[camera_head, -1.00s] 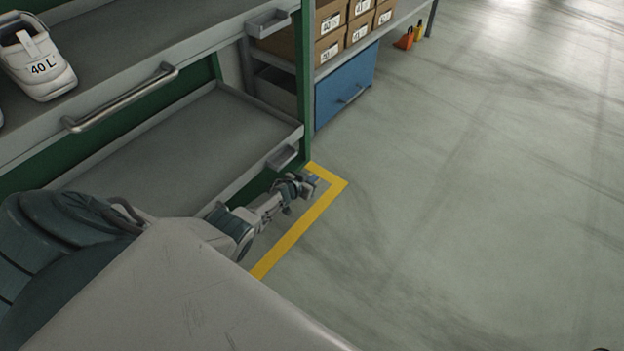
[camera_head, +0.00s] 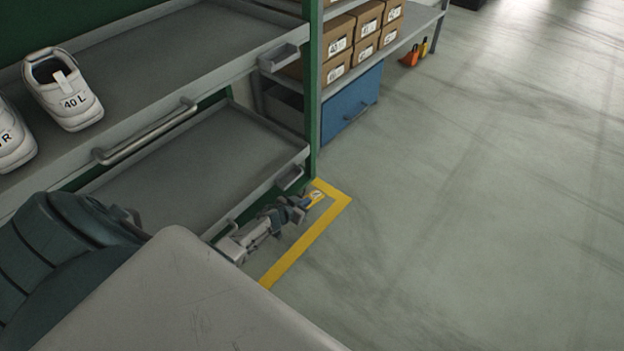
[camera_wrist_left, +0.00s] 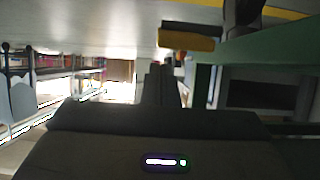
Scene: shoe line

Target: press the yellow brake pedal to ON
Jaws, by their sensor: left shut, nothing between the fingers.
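The yellow brake pedal (camera_head: 315,197) sits low by the foot of the green rack post, inside the yellow floor line. A small pale mark shows on its top, too small to read. My left gripper (camera_head: 300,205) is low beside the rack, just to the left of the pedal; I cannot tell whether they touch. In the left wrist view, which shows the floor at the top, a yellow block that looks like the pedal (camera_wrist_left: 187,42) lies ahead of the shut, empty fingers (camera_wrist_left: 160,80). My right gripper is in neither view.
The green and grey rack (camera_head: 200,170) stands close along the arm, with a handle bar (camera_head: 150,132) and white shoes (camera_head: 68,95) on its shelf. Boxes (camera_head: 367,35) and a blue drawer (camera_head: 350,105) stand behind. The floor (camera_head: 470,220) to the right is clear.

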